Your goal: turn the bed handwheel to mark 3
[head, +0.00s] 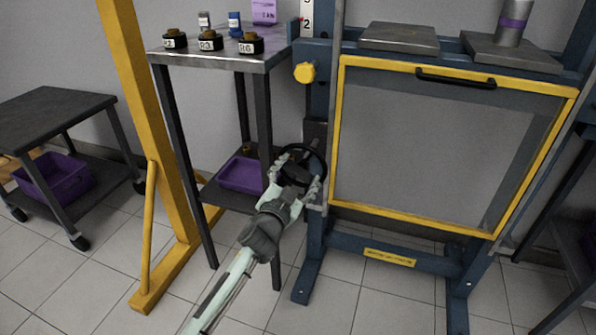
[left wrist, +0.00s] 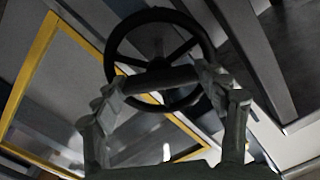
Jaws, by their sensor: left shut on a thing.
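The bed handwheel (head: 304,152) is a black spoked wheel on the left post of the blue press frame. It also shows large in the left wrist view (left wrist: 160,18). My left gripper (head: 297,187) reaches it from below and is shut on the wheel, with one finger on each side of its lower part. A number strip (head: 306,22) with a 2 and part of another digit shows high on the left post. Its upper part is cut off by the picture edge. I cannot read a mark on the wheel. My right gripper is out of view.
A yellow-framed guard (head: 452,66) with a black handle stands right of the wheel. A small metal table (head: 222,62) with several labelled black parts stands left of it. A purple bin (head: 242,174) sits on its lower shelf. A yellow post (head: 140,90) stands further left.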

